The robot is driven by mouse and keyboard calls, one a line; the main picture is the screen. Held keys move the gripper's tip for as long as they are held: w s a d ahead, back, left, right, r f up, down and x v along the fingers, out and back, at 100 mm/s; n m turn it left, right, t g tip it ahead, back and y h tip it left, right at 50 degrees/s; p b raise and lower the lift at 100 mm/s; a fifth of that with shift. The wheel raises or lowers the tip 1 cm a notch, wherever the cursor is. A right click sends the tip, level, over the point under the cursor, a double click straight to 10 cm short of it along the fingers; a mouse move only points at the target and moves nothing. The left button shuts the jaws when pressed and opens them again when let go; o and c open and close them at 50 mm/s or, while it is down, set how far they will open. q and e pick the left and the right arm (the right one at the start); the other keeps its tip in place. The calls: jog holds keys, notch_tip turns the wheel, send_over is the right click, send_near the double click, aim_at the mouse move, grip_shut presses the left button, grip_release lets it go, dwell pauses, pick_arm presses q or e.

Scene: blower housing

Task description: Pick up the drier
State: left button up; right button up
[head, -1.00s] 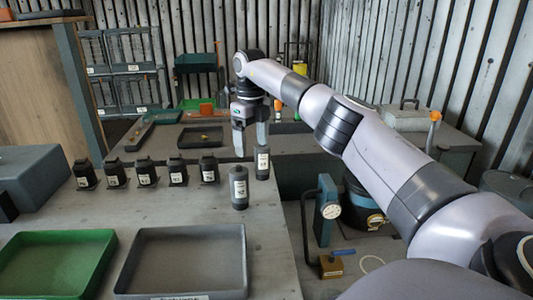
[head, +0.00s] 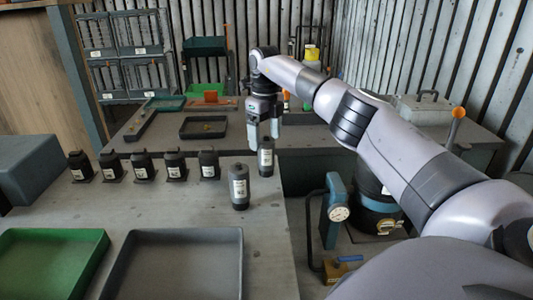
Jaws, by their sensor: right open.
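Two grey cylinders with white labels stand upright near the right end of the grey bench. I cannot read which one is the drier. The nearer cylinder (head: 239,188) stands alone. The farther cylinder (head: 265,160) stands close to the bench's right edge. My right gripper (head: 264,135) points down with its jaws open. In the picture its two fingers sit on either side of the farther cylinder's top. I cannot tell whether they touch it or are just behind or above it. My left gripper is not in view.
A row of several small black labelled parts (head: 142,167) stands to the left. A green tray (head: 50,232) and a grey tray (head: 180,237) lie in front. A gauge (head: 339,213) stands right of the bench, beyond a gap. Bench around the nearer cylinder is clear.

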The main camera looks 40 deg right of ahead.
aim_at(266, 145)
notch_tip(266, 145, down, 4)
jog(key=shift+w+d+r, duration=0.1)
jog(key=shift+d, duration=0.05)
jog(key=c, duration=1.4)
jog(key=shift+o, duration=0.2)
jog(key=shift+r, duration=0.1)
